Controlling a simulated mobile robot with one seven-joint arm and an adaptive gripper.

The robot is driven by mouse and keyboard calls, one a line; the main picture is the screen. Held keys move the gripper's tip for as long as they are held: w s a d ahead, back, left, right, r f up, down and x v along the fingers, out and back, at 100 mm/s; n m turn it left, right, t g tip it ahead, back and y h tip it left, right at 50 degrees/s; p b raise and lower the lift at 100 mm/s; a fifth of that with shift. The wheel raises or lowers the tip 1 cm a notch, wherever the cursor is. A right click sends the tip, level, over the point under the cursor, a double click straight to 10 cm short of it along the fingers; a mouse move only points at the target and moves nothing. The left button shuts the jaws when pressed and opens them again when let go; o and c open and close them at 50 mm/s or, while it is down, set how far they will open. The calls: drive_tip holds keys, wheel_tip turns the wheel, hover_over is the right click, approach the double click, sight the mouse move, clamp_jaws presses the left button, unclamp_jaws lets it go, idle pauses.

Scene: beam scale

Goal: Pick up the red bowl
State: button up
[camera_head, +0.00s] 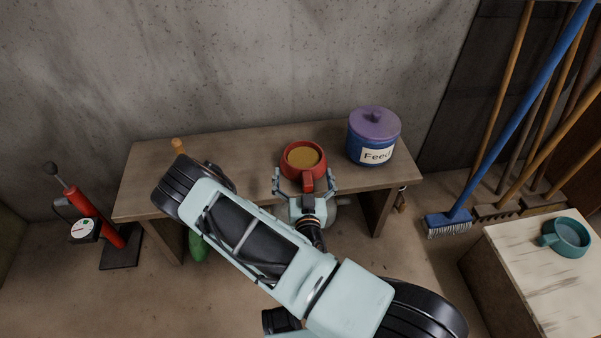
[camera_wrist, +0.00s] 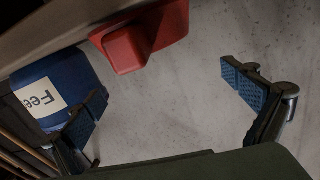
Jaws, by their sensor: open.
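The red bowl (camera_head: 292,173) stands upright on the wooden bench and holds a tan filling. Its block-like red handle points toward my gripper. My gripper (camera_head: 306,181) is open at the bench's front edge, with its fingers on either side of the handle in the head view. In the wrist view the bowl (camera_wrist: 165,25) and its handle show at the top, beyond the two spread fingers of my gripper (camera_wrist: 165,95). Nothing is between the fingertips there. The gripper does not visibly grip the handle; exact contact is unclear.
The wooden bench (camera_head: 240,143) carries a blue feed jar (camera_head: 358,142) with a purple lid, just right of the bowl. A red pump (camera_head: 88,212) stands at left. Brooms lean at right, and a teal bowl (camera_head: 570,236) sits on a pale-topped box (camera_head: 520,262).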

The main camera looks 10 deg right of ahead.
sight(305, 161)
drive_tip(key=shift+n+y, duration=0.4)
drive_tip(key=shift+n, duration=0.4)
drive_tip(key=s+f, duration=0.1)
drive_tip(key=s, duration=0.1)
drive_tip(key=s+d+f+b, duration=0.1)
drive_tip(key=shift+s+f, duration=0.35)
drive_tip(key=shift+s, duration=0.05)
drive_tip(key=w+b, duration=0.1)
drive_tip(key=w, duration=0.2)
drive_tip(key=w+b, duration=0.1)
drive_tip(key=w, duration=0.3)
drive_tip(key=w+b, duration=0.1)
drive_tip(key=w, duration=0.2)
drive_tip(key=shift+w+d+f, duration=0.25)
drive_tip(key=shift+w+d, duration=0.1)
drive_tip(key=shift+s, duration=0.1)
drive_tip(key=c, duration=2.1)
clamp_jaws()
drive_tip(key=shift+r, duration=0.15)
